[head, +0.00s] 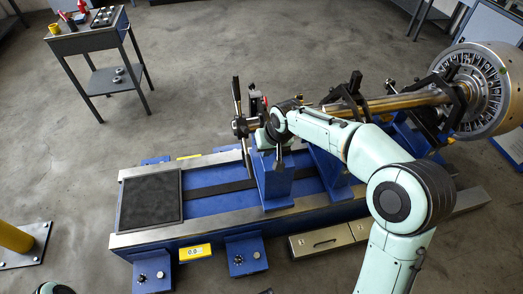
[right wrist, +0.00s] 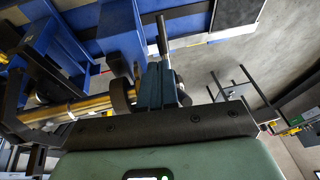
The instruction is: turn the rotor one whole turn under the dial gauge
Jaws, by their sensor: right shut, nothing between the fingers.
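The rotor is a gold shaft (head: 405,102) with a large bladed disc (head: 485,92) at the right end, lying across black supports on the blue machine. A dark spoked handwheel (head: 239,122) is at the shaft's left end. My right gripper (head: 265,138) is beside the handwheel, shut and empty. In the right wrist view its blue-grey fingers (right wrist: 155,85) are close to a handwheel spoke (right wrist: 161,35); I cannot tell whether they touch. The shaft (right wrist: 55,112) also shows there at the left. I cannot clearly make out the dial gauge. My left gripper is not in view.
The blue machine bed (head: 215,184) has a black mat (head: 150,202) at its left end. A small trolley (head: 90,38) with red items stands at the upper left. A yellow post (head: 14,238) is at the lower left. The floor between them is clear.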

